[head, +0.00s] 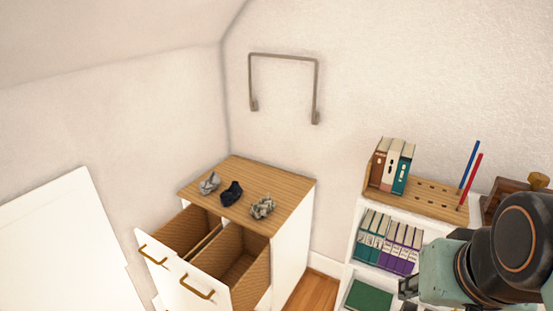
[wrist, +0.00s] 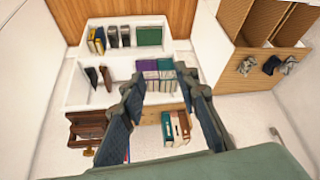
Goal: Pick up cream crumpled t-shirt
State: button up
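The cream crumpled t-shirt (head: 262,207) lies on the wooden top of a white cabinet (head: 287,187), nearest the bookshelf. In the wrist view it is the leftmost of three small bundles (wrist: 246,65). A dark navy crumpled cloth (head: 231,193) lies beside it, and a grey crumpled cloth (head: 209,183) lies beyond that. My gripper (wrist: 160,78) is open and empty, its fingers spread in front of the bookshelf. It is well apart from the t-shirt. In the head view my arm is at the lower right and the gripper is only partly visible.
A white bookshelf (head: 345,243) stands to the right, with books (head: 391,166), red and blue rods (head: 470,180) and a brown wooden object (head: 510,196) on top. A metal wall rail (head: 284,56) hangs above the cabinet.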

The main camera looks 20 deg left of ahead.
aim_at(265, 206)
jog(key=u, duration=1.1)
